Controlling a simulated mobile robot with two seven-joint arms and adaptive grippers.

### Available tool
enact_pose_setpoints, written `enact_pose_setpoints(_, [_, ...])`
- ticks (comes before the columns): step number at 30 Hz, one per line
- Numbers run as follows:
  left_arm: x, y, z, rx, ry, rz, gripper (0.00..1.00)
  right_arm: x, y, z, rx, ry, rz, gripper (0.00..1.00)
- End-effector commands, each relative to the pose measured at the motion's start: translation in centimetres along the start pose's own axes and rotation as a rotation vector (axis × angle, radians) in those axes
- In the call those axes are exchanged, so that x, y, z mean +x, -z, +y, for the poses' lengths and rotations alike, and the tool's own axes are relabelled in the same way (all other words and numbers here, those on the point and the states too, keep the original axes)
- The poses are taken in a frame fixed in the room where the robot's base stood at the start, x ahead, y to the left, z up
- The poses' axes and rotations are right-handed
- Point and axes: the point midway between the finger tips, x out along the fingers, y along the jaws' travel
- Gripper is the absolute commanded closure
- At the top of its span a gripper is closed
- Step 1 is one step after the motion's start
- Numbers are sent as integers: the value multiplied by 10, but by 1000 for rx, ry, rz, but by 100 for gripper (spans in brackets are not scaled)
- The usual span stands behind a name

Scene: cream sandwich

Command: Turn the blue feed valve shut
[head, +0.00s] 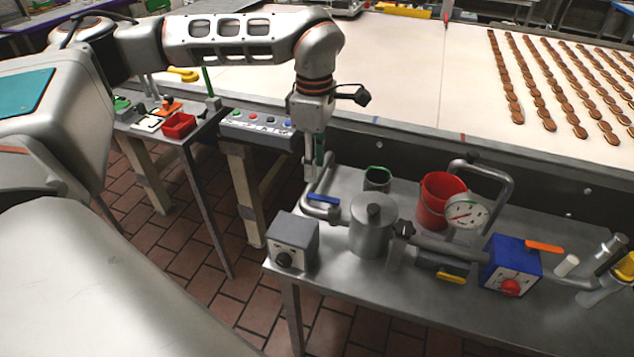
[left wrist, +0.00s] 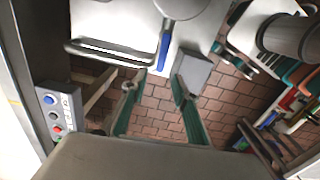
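The blue feed valve handle (head: 323,199) is a flat blue lever on the grey pipe (head: 313,208) at the left end of the metal bench. It lies roughly along the bench's length, beside the lidded steel pot (head: 372,228). In the left wrist view the blue lever (left wrist: 164,50) shows beyond the fingertips. My left gripper (head: 314,168) points down above and slightly behind the lever, apart from it. Its green-lined fingers (left wrist: 154,86) are spread with nothing between them. My right gripper is not in view.
A grey box with a knob (head: 293,241) sits at the bench's front left. A red bucket (head: 440,199), pressure gauge (head: 466,212) and blue box (head: 509,263) stand to the right. A conveyor with biscuits lies behind. A button panel (head: 256,122) is at left.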

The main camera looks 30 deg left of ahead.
Motion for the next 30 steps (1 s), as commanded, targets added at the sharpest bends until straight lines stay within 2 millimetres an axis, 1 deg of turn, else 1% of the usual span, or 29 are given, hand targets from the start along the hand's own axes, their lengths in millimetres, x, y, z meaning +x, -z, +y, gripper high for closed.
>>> enact_pose_setpoints(5, [23, 0, -1, 0, 5, 1, 71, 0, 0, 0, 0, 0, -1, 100])
enact_pose_setpoints(9, [46, 0, -1, 1, 5, 0, 71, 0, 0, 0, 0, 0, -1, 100])
enact_pose_setpoints(15, [68, -1, -1, 1, 3, -1, 71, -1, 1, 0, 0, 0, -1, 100])
enact_pose_setpoints(19, [75, -1, -1, 0, 2, -2, 71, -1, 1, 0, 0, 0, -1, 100])
enact_pose_setpoints(26, [76, -1, -1, 0, 2, -2, 71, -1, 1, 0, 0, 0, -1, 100])
enact_pose_setpoints(27, [76, -1, -1, 0, 2, -2, 73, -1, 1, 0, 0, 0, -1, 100])
enact_pose_setpoints(29, [76, -1, -1, 0, 2, -2, 89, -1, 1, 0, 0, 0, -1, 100])
enact_pose_setpoints(30, [76, -1, -1, 0, 2, -2, 99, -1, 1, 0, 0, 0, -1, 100])
